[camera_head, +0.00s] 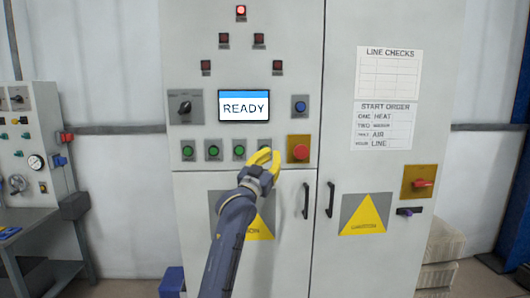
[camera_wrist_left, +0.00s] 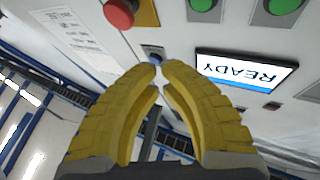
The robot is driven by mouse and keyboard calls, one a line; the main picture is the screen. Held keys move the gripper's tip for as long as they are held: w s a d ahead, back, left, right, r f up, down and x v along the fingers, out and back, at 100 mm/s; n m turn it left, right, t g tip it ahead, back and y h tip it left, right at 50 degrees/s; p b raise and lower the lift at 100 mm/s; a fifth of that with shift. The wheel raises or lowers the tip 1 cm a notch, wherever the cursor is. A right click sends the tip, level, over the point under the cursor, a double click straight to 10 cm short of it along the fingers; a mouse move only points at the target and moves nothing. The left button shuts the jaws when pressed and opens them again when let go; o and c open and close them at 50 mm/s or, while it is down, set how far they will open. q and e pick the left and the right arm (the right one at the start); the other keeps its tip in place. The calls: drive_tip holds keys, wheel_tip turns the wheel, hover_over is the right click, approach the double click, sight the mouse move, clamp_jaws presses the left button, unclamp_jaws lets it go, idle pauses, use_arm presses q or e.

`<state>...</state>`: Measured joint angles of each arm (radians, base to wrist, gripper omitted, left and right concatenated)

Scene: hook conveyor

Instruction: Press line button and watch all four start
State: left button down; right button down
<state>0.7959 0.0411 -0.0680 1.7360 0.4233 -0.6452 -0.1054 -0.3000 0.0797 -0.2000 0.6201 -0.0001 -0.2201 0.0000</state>
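A row of green buttons runs under the READY screen (camera_head: 244,106) on the grey cabinet. The left (camera_head: 188,151), second (camera_head: 213,150) and third (camera_head: 239,149) show clearly. The right end of the row is partly hidden by my left gripper (camera_head: 266,156). Button labels are too small to read. My left gripper has yellow fingers, tips drawn together and empty, just below the row's right end. In the left wrist view the fingertips (camera_wrist_left: 161,65) overlap the edge of a blue button (camera_wrist_left: 153,55); green buttons (camera_wrist_left: 283,6) show at the top. My right gripper is not in view.
A red mushroom button (camera_head: 300,151) on a yellow plate sits close right of my left gripper. A blue button (camera_head: 300,107) is above it. The top red lamp (camera_head: 241,10) looks lit; lower lamps look dark. A START ORDER sheet (camera_head: 384,126) lists LINE fourth.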

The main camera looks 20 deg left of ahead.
use_arm(q)
drive_tip(key=w+a, duration=0.2)
drive_tip(key=w, duration=0.6)
drive_tip(key=shift+a, duration=0.4)
drive_tip(key=shift+w+a, duration=0.25)
drive_tip(key=shift+w, duration=0.7)
idle(2.2)
drive_tip(key=shift+s, duration=0.1)
drive_tip(key=shift+s+d, duration=0.25)
drive_tip(key=shift+s, duration=0.45)
idle(0.3)
drive_tip(key=shift+s+d, duration=0.25)
drive_tip(key=shift+s, duration=0.55)
drive_tip(key=shift+s+d, duration=0.3)
drive_tip(key=shift+s, duration=0.5)
drive_tip(key=shift+s+d, duration=0.25)
drive_tip(key=shift+s, duration=0.55)
